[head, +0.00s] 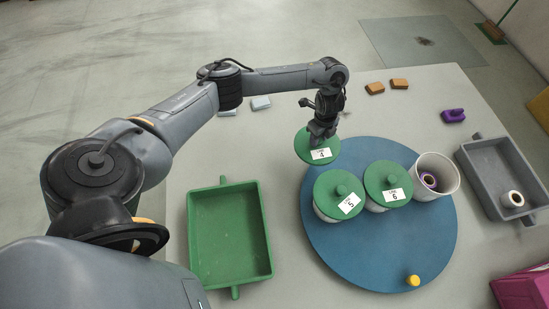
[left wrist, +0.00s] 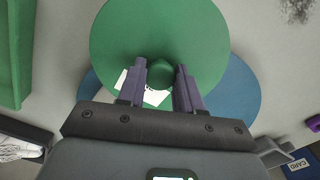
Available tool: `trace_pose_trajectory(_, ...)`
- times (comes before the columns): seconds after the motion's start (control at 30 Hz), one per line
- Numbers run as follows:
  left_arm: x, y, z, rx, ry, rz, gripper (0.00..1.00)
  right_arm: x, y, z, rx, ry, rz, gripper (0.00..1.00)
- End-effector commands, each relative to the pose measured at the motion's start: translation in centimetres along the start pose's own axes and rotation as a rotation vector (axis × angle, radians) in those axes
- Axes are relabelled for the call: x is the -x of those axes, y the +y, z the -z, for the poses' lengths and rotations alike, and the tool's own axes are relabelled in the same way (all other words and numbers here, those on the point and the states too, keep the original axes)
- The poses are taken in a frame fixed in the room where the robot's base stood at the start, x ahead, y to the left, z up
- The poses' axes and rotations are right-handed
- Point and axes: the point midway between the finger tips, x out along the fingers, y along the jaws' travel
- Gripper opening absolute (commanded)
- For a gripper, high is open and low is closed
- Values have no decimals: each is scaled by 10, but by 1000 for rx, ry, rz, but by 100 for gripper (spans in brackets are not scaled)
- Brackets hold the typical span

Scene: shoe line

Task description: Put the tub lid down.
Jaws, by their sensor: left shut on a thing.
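My left gripper (head: 322,128) is shut on the knob of a round green tub lid (head: 303,146) with a white label. In the left wrist view the fingers (left wrist: 160,88) stand on both sides of the knob, and the lid (left wrist: 160,30) fills the upper middle. The lid hangs over the back edge of the blue round board (head: 400,250); its exact height is hard to tell. An open white tub (head: 446,180) with a purple roll inside stands on the board's right side. My right gripper is not in view.
Two tubs with green lids, labelled 5 (head: 328,186) and 6 (head: 376,179), stand on the board. A yellow knob (head: 413,280) is at its front. A green tray (head: 193,235) is left, a grey tray (head: 477,150) right. Orange blocks (head: 375,88) lie behind.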

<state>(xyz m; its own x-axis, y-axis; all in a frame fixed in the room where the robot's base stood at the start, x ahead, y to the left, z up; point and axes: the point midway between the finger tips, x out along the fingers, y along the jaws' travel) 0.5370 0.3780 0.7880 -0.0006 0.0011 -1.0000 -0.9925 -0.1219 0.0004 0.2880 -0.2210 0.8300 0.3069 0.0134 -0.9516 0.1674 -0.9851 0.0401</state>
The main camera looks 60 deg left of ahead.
Motion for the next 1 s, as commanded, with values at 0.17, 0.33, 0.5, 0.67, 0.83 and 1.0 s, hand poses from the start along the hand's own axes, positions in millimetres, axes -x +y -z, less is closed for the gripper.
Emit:
trace_pose_trajectory(0.17,-29,11,-27,-26,0,-1,4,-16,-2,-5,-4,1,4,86)
trace_pose_trajectory(0.33,-42,21,-43,-36,1,-1,4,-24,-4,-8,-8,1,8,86)
trace_pose_trajectory(0.5,-62,42,-64,-38,-2,-3,4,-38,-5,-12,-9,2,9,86)
trace_pose_trajectory(0.67,-83,67,-87,-38,-2,-3,4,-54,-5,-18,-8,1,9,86)
trace_pose_trajectory(0.83,-95,87,-107,-39,-3,-2,4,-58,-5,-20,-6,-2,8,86)
trace_pose_trajectory(1.0,-103,97,-116,-38,0,0,4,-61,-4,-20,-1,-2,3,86)
